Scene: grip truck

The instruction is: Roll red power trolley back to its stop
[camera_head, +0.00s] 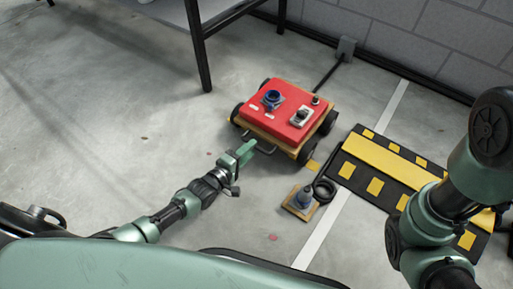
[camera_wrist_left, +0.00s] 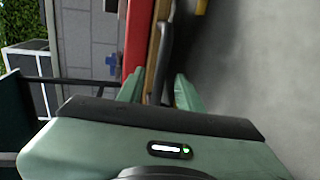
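The red power trolley (camera_head: 290,105) stands on the floor at the centre of the head view. It has a red top with a blue socket, a wooden deck and black wheels. Its dark handle (camera_head: 258,139) sticks out on the near side. My left gripper (camera_head: 246,150) is at this handle. In the left wrist view the green fingers (camera_wrist_left: 160,88) stand apart, with the dark handle bar (camera_wrist_left: 165,50) between them; contact is not clear. My right arm shows at the right, but its gripper is out of view. I cannot tell which thing is the stop.
A black-and-yellow ramp (camera_head: 385,166) lies right of the trolley. A dark table leg (camera_head: 197,45) stands behind left. Floor at the left is clear.

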